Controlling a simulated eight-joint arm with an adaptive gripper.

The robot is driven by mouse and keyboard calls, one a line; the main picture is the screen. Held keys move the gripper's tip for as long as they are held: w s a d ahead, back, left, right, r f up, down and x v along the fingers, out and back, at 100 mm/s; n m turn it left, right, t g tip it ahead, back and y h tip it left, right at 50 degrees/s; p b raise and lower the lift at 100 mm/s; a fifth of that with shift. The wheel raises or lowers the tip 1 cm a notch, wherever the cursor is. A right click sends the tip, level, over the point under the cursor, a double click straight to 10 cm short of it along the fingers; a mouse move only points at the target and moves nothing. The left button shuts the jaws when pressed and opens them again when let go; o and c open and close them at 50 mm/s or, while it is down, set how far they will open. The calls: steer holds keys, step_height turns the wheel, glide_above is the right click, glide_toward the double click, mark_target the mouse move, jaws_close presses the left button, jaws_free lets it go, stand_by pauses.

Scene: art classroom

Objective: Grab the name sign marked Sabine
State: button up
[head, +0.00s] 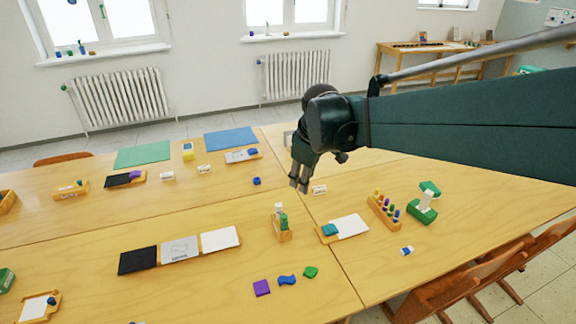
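Several small white name signs stand on the tables: one (319,189) just right of my fingertips, and two farther left, one (204,169) near the blue mat and one (167,175) beside it. Their lettering is too small to read, so I cannot tell which is marked Sabine. My gripper (298,184) points down over the middle of the tables, beside the nearest sign. I see no sign between its fingers. The fingers look close together, but their opening is not clear from this angle.
A wooden holder with green and white pieces (282,224) stands below my gripper. A rack of coloured pegs (383,212) and a green-and-white object (424,204) are to the right. Flat cards (180,249) lie at front left. Chairs (480,280) line the right edge.

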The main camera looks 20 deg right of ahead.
steer(key=w+d+f+n+g+p, duration=0.15)
steer(key=w+d, duration=0.25)
steer(key=w, duration=0.4)
steer(key=n+g+p, duration=0.3)
steer(key=n, duration=0.5)
glide_above(320, 187)
steer(key=shift+t+y, duration=0.25)
steer(key=shift+y, duration=0.05)
steer(key=f, duration=1.8)
steer(key=shift+s+a, duration=0.2)
steer(key=shift+a, duration=0.1)
steer(key=shift+w+d+f, duration=0.15)
steer(key=shift+d+f, duration=0.1)
steer(key=shift+f, duration=0.1)
steer(key=shift+f, duration=0.1)
steer(key=shift+f, duration=1.2)
steer(key=shift+f, duration=0.1)
